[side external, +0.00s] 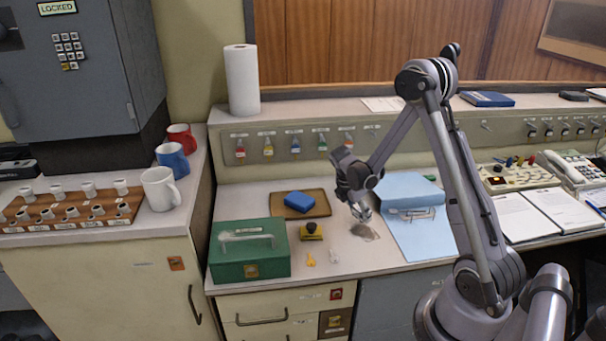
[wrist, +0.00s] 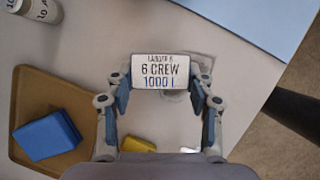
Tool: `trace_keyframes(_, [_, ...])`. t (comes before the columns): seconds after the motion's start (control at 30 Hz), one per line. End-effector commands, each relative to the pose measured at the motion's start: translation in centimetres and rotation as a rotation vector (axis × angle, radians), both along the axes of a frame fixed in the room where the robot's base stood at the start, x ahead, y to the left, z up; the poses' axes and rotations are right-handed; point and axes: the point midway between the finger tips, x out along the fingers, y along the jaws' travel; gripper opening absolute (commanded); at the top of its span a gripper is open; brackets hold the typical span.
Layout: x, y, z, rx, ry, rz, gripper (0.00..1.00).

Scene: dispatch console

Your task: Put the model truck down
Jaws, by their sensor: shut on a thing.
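My gripper (side external: 361,211) hangs low over the counter between the brown tray and the light blue folder. In the wrist view my gripper (wrist: 161,88) has its two fingers closed against the ends of a small white-topped thing, which I take as the model truck (wrist: 160,71). Its top carries a printed label with "6 CREW" and "1000 L"; the line above is hard to read. The rest of its body is hidden. In the side view it is small and mostly hidden by the fingers. A dark shadow on the counter shows below it; I cannot tell how large the gap is.
The brown tray (side external: 325,208) holds a blue block (side external: 299,201). A yellow thing with a dark knob (side external: 311,232), small tags and a green box (side external: 249,250) stand nearby. The light blue folder (side external: 426,237) lies right. A white can (wrist: 40,9) shows in the wrist view.

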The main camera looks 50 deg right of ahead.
Motion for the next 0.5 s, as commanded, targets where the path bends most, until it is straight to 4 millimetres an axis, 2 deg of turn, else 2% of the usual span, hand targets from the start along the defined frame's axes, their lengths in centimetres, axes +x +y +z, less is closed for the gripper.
trace_keyframes(0.1, [0.0, 0.0, -1.6, 0.0, 0.0, 0.0, 0.23])
trace_keyframes(0.2, [0.0, 0.0, -2.4, 0.0, 0.0, 0.0, 0.23])
trace_keyframes(0.5, [0.0, 0.0, -2.6, 0.0, 0.0, 0.001, 0.23])
